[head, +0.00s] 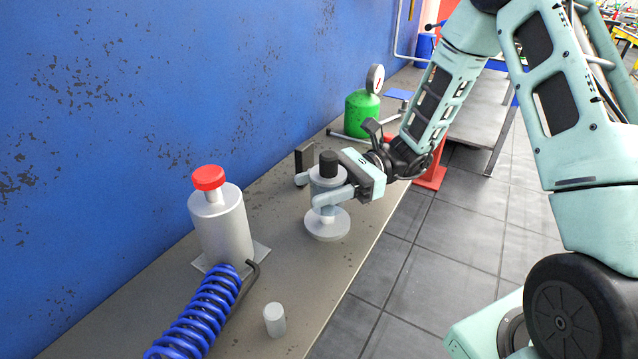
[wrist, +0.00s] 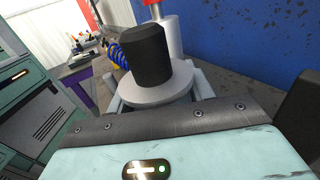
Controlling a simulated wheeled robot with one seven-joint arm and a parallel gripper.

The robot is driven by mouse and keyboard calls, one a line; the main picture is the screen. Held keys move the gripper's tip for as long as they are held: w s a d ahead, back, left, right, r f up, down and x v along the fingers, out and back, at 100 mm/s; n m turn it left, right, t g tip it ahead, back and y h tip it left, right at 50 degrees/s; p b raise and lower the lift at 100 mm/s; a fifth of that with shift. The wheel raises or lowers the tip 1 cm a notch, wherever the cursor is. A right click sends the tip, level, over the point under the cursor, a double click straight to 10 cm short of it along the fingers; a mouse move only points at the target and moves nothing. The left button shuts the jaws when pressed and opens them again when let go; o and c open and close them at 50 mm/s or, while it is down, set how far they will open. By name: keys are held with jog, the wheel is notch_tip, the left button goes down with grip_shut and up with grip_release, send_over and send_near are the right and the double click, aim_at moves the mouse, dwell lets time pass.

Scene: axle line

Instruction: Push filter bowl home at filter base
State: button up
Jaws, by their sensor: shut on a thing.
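My gripper (head: 327,197) is shut around a grey cylinder with a black knob on top, which looks like the filter bowl (head: 324,178). It stands roughly upright. In the wrist view the black knob and round grey top of the bowl (wrist: 155,95) show between the fingers. Directly below it, a pale round flange with a short neck, seemingly the filter base (head: 327,228), is over the bench near its front edge. The fingers hide most of the joint between bowl and base, so I cannot tell how deep the bowl sits.
A grey cylinder with a red cap (head: 220,222) stands left on a square plate, beside a blue coiled hose (head: 198,318). A small grey cylinder (head: 274,319) stands in front. A green tank with a gauge (head: 361,112) is behind. The blue wall (head: 150,90) borders the bench (head: 265,270).

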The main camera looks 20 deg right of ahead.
jog(key=shift+f+b, duration=0.7)
jog(key=shift+f, duration=0.65)
jog(key=shift+f, duration=0.35)
jog(key=shift+f, duration=0.1)
jog(key=o, duration=1.1)
jog(key=d+b, duration=0.1)
jog(key=d, duration=0.4)
jog(key=w+d+b, duration=0.1)
jog(key=d, duration=0.5)
jog(key=w+d+b, duration=0.1)
jog(key=d, duration=0.5)
jog(key=shift+d, duration=0.15)
jog(key=shift+s, duration=0.1)
